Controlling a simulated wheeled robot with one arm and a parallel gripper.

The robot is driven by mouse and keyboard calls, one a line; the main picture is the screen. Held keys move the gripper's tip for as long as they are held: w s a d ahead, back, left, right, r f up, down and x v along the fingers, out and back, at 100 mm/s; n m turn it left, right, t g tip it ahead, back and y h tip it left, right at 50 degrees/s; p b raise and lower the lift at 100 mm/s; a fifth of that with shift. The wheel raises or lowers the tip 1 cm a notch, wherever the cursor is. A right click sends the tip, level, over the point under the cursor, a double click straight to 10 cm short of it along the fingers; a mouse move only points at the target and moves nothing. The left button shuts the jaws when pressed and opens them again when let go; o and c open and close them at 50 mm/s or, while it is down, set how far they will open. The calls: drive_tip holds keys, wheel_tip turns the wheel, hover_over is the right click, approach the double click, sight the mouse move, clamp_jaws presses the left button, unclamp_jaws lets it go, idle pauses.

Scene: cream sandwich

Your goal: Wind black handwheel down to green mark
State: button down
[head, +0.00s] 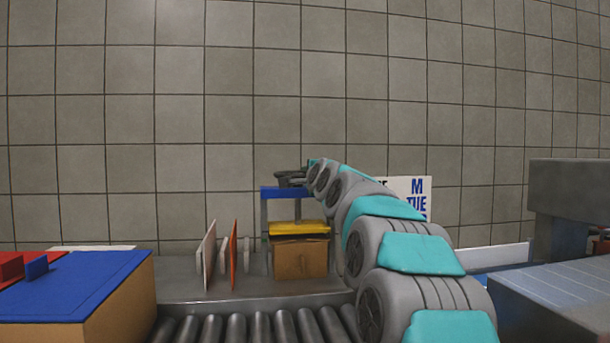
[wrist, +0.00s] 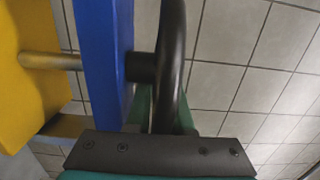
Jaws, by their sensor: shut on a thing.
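The black handwheel (head: 289,178) sits on top of a small press with a blue crossbeam (head: 285,192). In the wrist view the handwheel's rim (wrist: 172,50) runs between my gripper's green fingers (wrist: 165,112), and my gripper is shut on it. A dark hub joins the wheel to the blue crossbeam (wrist: 105,55). A metal screw (wrist: 50,61) runs from the beam to the yellow plate (wrist: 22,80). In the head view the yellow plate (head: 299,228) is at or just above a brown box (head: 300,259); I cannot tell whether they touch. I cannot make out a green mark.
A roller conveyor (head: 258,325) lies in front of the press. Upright white and orange panels (head: 233,256) stand to its left. A blue-topped box (head: 75,285) is at the lower left. A lettered sign (head: 416,192) is behind my arm, and grey machinery (head: 570,190) stands at right.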

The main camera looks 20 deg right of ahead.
drive_tip(key=shift+s+d+f+m+g+h, duration=0.1)
drive_tip(key=shift+s+d+m+g+h, duration=0.1)
drive_tip(key=shift+m+h, duration=0.5)
drive_tip(key=shift+s+d+m+g+h, duration=0.15)
drive_tip(key=shift+m+h, duration=0.25)
drive_tip(key=shift+h, duration=0.5)
drive_tip(key=shift+s+m+g+h, duration=0.15)
drive_tip(key=shift+m+g+h, duration=0.4)
drive_tip(key=shift+m+h, duration=0.5)
drive_tip(key=shift+s+a+m+g+h, duration=0.1)
drive_tip(key=shift+m+g+h, duration=0.3)
drive_tip(key=shift+h, duration=0.45)
drive_tip(key=shift+s+m+g+h, duration=0.15)
drive_tip(key=shift+m+g+h, duration=0.4)
drive_tip(key=shift+h, duration=0.15)
drive_tip(key=shift+f+h, duration=0.1)
drive_tip(key=shift+h, duration=0.2)
drive_tip(key=c, duration=1.1)
unclamp_jaws()
drive_tip(key=shift+s, duration=0.1)
drive_tip(key=shift+a, duration=0.15)
